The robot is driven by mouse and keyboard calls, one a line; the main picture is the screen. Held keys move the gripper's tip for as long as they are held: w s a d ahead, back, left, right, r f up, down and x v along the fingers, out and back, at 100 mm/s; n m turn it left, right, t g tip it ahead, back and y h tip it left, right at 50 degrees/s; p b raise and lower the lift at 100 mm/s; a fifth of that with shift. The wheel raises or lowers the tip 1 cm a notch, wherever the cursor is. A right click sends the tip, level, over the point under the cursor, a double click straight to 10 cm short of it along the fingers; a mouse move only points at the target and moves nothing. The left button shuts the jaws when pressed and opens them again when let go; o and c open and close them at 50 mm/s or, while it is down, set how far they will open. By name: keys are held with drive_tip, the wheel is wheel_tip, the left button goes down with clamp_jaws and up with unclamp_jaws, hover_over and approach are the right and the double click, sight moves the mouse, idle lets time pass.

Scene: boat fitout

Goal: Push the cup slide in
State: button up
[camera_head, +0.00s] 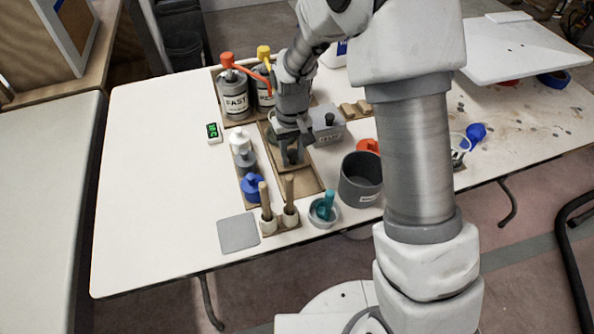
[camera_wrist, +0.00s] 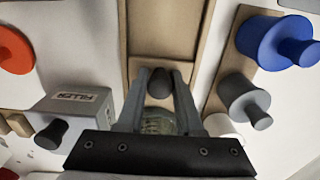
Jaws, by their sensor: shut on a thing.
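The cup slide (camera_head: 293,169) is a wooden piece in a long wooden channel (camera_head: 312,185) near the middle of the table. A dark knob (camera_wrist: 160,82) stands on it. My gripper (camera_head: 292,155) reaches down over the slide. In the wrist view my gripper (camera_wrist: 160,88) has its two grey fingers on both sides of the knob and is shut on it. A round, pale green cup-like thing (camera_wrist: 158,122) shows partly between the fingers, behind the knob. My fingers and the arm hide part of the slide and channel.
Left of the channel stand white, grey and blue knobbed pots (camera_head: 252,185). A grey FILLER box (camera_head: 326,122), a dark grey bucket (camera_head: 360,180) and an orange-red item (camera_head: 368,146) are to the right. Pump cans (camera_head: 235,100) stand behind; brushes (camera_head: 289,195) stand in front.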

drive_tip(key=shift+w+a, duration=0.25)
drive_tip(key=shift+w, duration=0.65)
drive_tip(key=shift+w+a, duration=0.25)
drive_tip(key=shift+w, duration=0.6)
drive_tip(key=o, duration=1.5)
drive_tip(key=shift+o, duration=0.2)
drive_tip(key=shift+r+p, duration=0.15)
drive_tip(key=shift+p, duration=0.15)
wheel_tip(320, 180, up, 7)
drive_tip(key=p, duration=0.4)
drive_tip(key=shift+p, duration=0.4)
